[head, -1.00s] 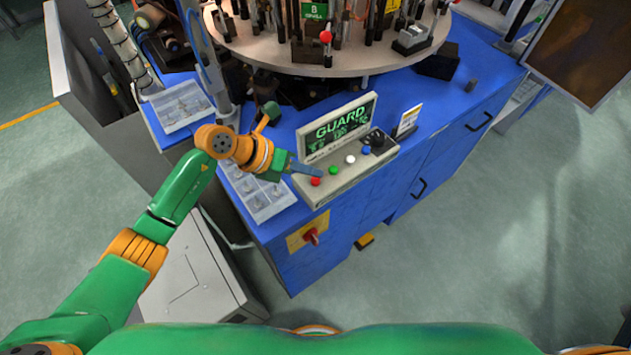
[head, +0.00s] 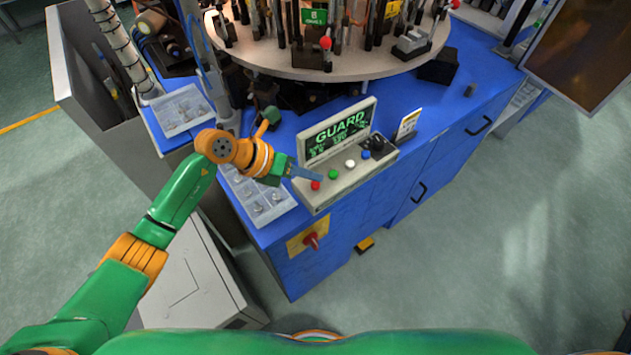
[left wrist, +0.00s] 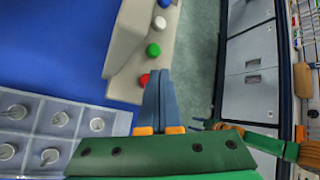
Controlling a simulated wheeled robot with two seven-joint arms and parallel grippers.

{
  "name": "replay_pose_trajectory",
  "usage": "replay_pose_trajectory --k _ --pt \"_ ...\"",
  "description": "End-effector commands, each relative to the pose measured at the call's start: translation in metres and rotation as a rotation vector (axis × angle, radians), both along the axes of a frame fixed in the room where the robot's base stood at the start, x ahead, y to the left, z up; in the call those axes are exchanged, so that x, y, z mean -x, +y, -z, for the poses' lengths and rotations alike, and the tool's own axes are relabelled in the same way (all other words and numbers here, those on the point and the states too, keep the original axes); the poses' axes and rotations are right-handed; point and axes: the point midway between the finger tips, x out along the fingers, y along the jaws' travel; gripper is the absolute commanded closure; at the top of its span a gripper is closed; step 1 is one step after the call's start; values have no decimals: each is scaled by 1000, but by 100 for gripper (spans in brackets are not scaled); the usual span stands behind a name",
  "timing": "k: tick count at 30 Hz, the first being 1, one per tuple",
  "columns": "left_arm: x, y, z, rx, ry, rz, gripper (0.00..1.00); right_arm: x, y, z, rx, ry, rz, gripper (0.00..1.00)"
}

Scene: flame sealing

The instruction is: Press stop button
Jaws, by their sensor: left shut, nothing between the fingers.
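The control box (head: 345,185) stands on the blue machine's front edge, with a screen (head: 336,134) reading "GUARD". A red button (head: 315,186) is at the left end of its button row, followed by a green button (head: 333,174), a white one (head: 350,163) and a blue one (head: 365,155). My left gripper (head: 318,178) is shut and empty, its tips right at the red button. In the left wrist view the fingertips (left wrist: 159,74) partly cover the red button (left wrist: 145,79); I cannot tell whether they touch it. My right gripper is not in view.
A clear tray of metal parts (head: 290,205) lies left of the box under my left arm. A red rotary switch (head: 312,240) is on the machine's front. The round table with fixtures (head: 300,60) stands behind. A small sign (head: 407,124) is right of the box.

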Motion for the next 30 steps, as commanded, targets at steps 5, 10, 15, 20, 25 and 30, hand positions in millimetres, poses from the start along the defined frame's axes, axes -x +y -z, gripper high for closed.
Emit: replay_pose_trajectory --k 5,10,15,20,25,30 --pt "0 0 0 0 0 0 100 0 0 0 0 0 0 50" --pt "0 0 0 0 0 0 100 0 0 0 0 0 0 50" --pt "0 0 0 0 0 0 100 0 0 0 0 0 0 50" --pt "0 0 0 0 0 0 100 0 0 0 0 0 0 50" --pt "0 0 1 0 0 0 100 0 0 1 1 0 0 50" --pt "0 0 8 1 -1 -1 100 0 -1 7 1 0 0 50"
